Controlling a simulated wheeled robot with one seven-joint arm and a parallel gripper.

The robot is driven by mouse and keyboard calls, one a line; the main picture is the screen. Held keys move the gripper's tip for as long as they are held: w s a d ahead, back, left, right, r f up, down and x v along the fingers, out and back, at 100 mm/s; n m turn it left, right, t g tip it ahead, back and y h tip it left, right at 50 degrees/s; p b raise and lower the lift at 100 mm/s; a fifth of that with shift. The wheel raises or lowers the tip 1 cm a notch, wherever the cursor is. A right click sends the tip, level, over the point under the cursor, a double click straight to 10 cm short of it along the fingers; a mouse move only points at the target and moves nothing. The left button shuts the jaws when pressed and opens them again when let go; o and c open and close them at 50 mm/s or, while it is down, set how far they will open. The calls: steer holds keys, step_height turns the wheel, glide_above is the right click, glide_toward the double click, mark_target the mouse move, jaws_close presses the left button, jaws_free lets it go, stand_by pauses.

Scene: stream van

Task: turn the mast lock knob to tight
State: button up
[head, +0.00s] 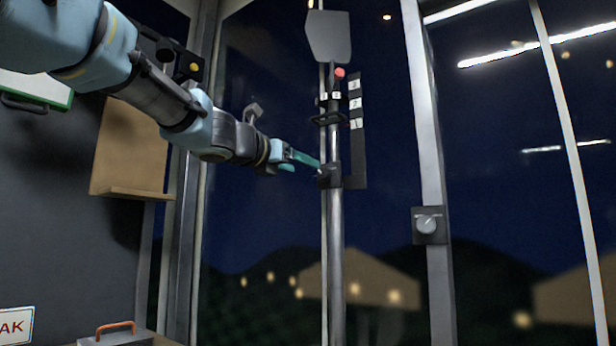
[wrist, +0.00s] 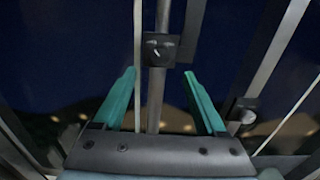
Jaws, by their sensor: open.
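The metal mast (head: 336,255) stands upright in front of the dark window. A black block on it carries what looks like the mast lock knob (head: 328,176), with a small pale lever or mark. In the wrist view the knob (wrist: 160,48) is just beyond the fingertips, near the middle, its pale mark slanting. My gripper (head: 308,161) comes from the left with its teal fingers close to the knob. In the wrist view my gripper (wrist: 159,73) is open, its fingers on either side of the mast, with nothing held. I cannot tell whether the knob is tight.
A second knob (head: 427,224) sits on the window post at right; it also shows in the wrist view (wrist: 243,111). Above the block are a numbered scale (head: 355,130), a red ball (head: 340,73) and a grey panel (head: 328,37). A case with an orange handle (head: 115,327) stands lower left.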

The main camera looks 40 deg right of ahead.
mark_target(322, 174)
steer(key=p+x, duration=0.2)
steer(key=x, duration=0.7)
steer(key=shift+d+f, duration=0.1)
steer(key=shift+d, duration=0.15)
jaws_close()
